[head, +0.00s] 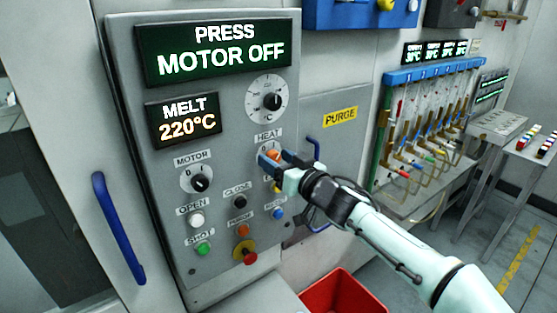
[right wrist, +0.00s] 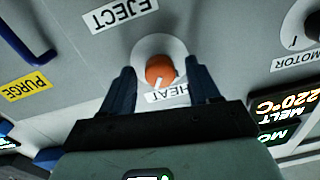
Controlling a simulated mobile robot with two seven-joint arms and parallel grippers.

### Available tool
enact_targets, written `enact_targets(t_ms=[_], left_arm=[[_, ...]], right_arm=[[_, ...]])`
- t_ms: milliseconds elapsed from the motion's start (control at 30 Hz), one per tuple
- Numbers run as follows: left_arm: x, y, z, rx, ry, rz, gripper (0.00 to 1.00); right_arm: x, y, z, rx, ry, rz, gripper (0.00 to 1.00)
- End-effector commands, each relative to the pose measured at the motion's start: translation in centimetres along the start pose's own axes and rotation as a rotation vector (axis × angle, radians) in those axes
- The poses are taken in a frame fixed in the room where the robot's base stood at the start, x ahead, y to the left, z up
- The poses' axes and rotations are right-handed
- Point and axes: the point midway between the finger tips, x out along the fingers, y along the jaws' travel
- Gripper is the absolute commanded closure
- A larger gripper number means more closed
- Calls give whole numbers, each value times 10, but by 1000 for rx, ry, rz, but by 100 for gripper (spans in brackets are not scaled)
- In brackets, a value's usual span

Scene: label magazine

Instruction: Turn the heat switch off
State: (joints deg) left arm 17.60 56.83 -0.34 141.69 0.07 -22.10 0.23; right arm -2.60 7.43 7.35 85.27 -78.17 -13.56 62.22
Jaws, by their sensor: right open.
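The heat switch is an orange knob on a pale round plate under the HEAT label on the grey control panel (head: 217,120). In the head view the knob (head: 273,155) is partly hidden by my right gripper (head: 272,160). In the right wrist view the orange knob (right wrist: 160,70) sits between and just beyond the two dark fingertips, with a white pointer line on it. My right gripper (right wrist: 163,82) is open, its fingers on either side of the knob; I cannot tell whether they touch it. My left gripper is not in view.
The upper display (head: 216,48) reads PRESS MOTOR OFF; the lower display (head: 183,118) reads MELT 220°C. The black motor switch (head: 199,182) is to the left. Several push buttons and a red-yellow stop button (head: 246,253) are below. A red bin (head: 342,292) stands lower right.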

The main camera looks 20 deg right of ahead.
Motion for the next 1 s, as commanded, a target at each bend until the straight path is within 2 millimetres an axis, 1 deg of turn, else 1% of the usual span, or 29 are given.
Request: enact_targets(t_ms=[267, 367, 400, 433, 467, 767, 1000], left_arm=[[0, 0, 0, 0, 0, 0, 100], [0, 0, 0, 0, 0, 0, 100], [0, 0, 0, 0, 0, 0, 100], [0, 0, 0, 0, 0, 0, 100], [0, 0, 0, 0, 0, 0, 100], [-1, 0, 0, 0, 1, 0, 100], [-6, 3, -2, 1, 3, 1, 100]], right_arm=[[2, 0, 0, 0, 1, 0, 39], [1, 0, 0, 0, 1, 0, 68], [1, 0, 0, 0, 1, 0, 81], [1, 0, 0, 0, 1, 0, 91], [1, 0, 0, 0, 1, 0, 95], [1, 0, 0, -27, -1, 0, 95], [1, -1, 0, -145, -4, 0, 95]])
